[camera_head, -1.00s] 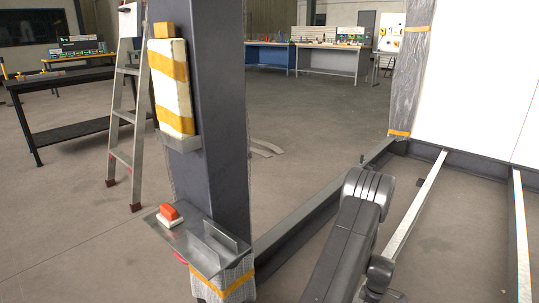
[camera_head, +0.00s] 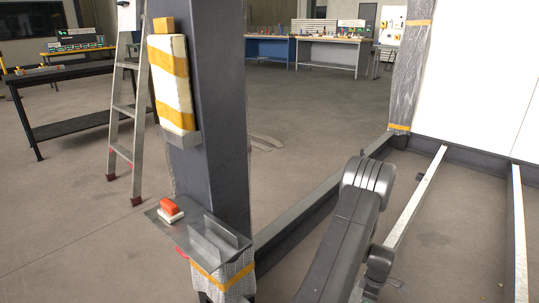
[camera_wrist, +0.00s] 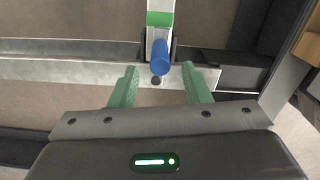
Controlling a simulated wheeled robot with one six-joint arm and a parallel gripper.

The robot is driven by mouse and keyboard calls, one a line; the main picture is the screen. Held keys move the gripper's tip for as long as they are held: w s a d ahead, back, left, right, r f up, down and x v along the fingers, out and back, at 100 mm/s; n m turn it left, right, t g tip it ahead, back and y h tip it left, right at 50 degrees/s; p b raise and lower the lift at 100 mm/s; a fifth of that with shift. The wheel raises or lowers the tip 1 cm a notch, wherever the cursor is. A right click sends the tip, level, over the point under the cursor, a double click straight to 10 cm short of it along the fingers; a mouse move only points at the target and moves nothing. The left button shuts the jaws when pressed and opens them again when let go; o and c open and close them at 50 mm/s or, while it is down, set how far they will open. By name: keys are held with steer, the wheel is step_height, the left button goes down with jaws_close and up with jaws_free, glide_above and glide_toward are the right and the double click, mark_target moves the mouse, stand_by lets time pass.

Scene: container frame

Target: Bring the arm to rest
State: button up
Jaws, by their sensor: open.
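My gripper (camera_wrist: 158,85) shows in the wrist view with its two green fingers apart and nothing between them. Beyond the fingertips, a blue cylinder (camera_wrist: 160,56) shows in front of a light metal bar. A green band (camera_wrist: 159,19) lies above it on a white part. I cannot tell how far the cylinder is from the fingers. In the head view my arm (camera_head: 350,225) is folded at the lower right, over the frame's floor beams. The gripper itself is not visible in the head view.
A dark steel post (camera_head: 215,110) stands left of my arm, with a yellow-banded padded block (camera_head: 170,82) and a metal shelf (camera_head: 190,240) holding a red-and-white item (camera_head: 171,210). Floor beams (camera_head: 325,207) run beside my arm. A ladder (camera_head: 122,110) and workbenches (camera_head: 330,52) stand farther off.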

step_height(320, 180, down, 6)
steer(key=shift+r+b, duration=0.1)
steer(key=shift+b, duration=0.8)
steer(key=shift+s+a+r+m+p, duration=0.2)
steer(key=shift+r+m+p, duration=0.2)
steer(key=shift+r, duration=0.05)
steer(key=shift+s+a+m, duration=0.3)
steer(key=shift+a+m, duration=0.05)
steer(key=shift+m, duration=0.55)
